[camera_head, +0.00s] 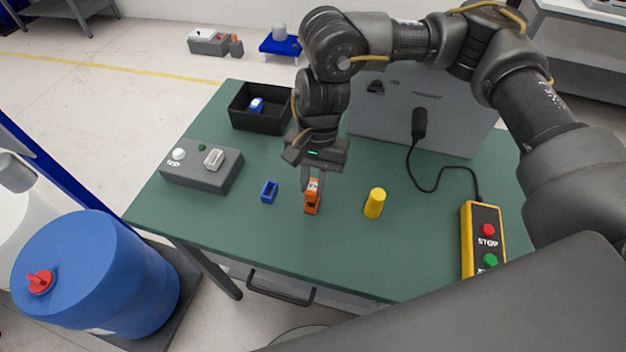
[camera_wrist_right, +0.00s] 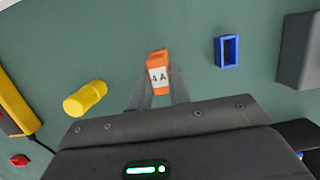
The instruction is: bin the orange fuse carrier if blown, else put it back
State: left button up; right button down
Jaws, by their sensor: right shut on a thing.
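The orange fuse carrier (camera_head: 312,198) is between the fingertips of my right gripper (camera_head: 313,183), over the middle of the green table. A black bin (camera_head: 240,112) at the table's back left holds a blue and white piece (camera_head: 256,105). A grey box (camera_head: 202,170) with a white button and a light-coloured block on top stands at the left. My left gripper is not in view.
A small blue open frame (camera_head: 269,191) lies left of the carrier. The table front is clear.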

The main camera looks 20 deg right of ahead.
aim_at(312, 188)
jog(key=shift+f+b, duration=1.1)
jog(key=shift+f, duration=0.05)
jog(key=c, duration=1.2)
grip_release()
jog(key=shift+c, duration=0.2)
jog(key=shift+r, duration=0.1)
jog(key=shift+r+p, duration=1.6)
jog(key=shift+r, duration=1.3)
jog(key=b+v, duration=0.1)
jog(key=v, duration=0.9)
jog(key=shift+r+b, duration=0.3)
jog(key=shift+r, duration=0.1)
jog(key=shift+w, duration=0.1)
